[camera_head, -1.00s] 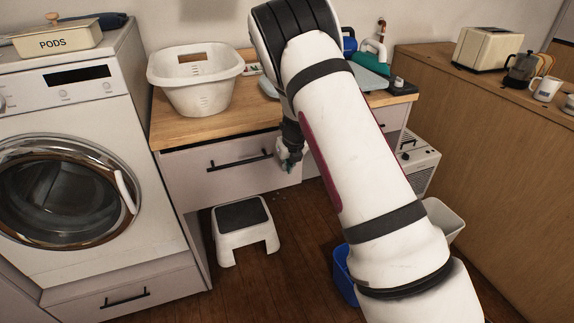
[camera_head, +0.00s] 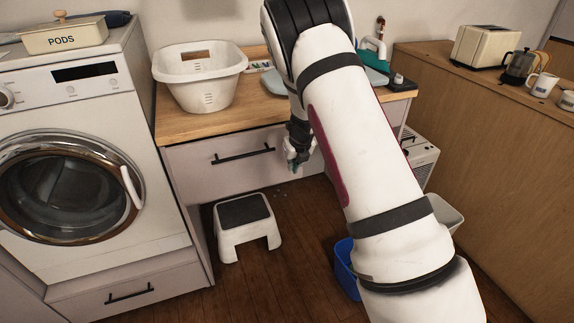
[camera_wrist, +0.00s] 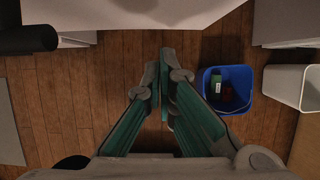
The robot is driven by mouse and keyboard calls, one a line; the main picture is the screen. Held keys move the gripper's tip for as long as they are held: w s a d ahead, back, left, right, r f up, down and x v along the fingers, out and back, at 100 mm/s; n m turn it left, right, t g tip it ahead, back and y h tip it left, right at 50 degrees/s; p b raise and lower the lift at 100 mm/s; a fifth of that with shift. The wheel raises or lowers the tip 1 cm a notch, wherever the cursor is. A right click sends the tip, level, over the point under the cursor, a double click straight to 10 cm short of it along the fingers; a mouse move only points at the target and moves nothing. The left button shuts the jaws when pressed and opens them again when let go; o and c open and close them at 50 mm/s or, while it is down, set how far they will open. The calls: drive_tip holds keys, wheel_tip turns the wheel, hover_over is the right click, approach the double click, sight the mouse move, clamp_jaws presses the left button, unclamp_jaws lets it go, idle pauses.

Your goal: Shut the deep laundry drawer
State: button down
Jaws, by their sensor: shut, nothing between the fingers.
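The wide pale drawer front (camera_head: 190,172) with a black bar handle (camera_head: 243,156) sits under the wooden counter. It looks close to flush with the counter edge; I cannot tell whether a small gap remains. My gripper (camera_head: 293,168) is at the right end of this front, pointing down, partly hidden by my arm. Whether it touches the front is unclear. In the wrist view my gripper (camera_wrist: 165,55) is shut and empty, its tips just below a pale panel (camera_wrist: 130,12), with floor beneath.
A white step stool (camera_head: 245,228) stands on the floor under the drawer. A blue bin (camera_head: 347,272) and a white bin (camera_wrist: 297,86) stand to the right. A washing machine (camera_head: 70,190) is at left. A white basket (camera_head: 200,80) sits on the counter (camera_head: 185,128).

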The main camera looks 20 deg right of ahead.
drive_tip(key=p+v, duration=0.2)
drive_tip(key=v, duration=0.8)
drive_tip(key=w+a+f+n+t+h+b, duration=0.1)
drive_tip(key=a+f+n+t+h+b, duration=0.25)
drive_tip(key=f+h+b, duration=0.7)
drive_tip(key=s+a+n+t+h+b, duration=0.2)
drive_tip(key=s+a+n+t+b, duration=0.2)
drive_tip(key=s+n+t, duration=0.15)
drive_tip(key=w+a+b+x, duration=0.2)
drive_tip(key=b+x, duration=0.1)
drive_tip(key=x, duration=0.9)
drive_tip(key=shift+w+d+f+g, duration=0.25)
drive_tip(key=shift+f+g, duration=0.05)
drive_tip(key=shift+f, duration=0.1)
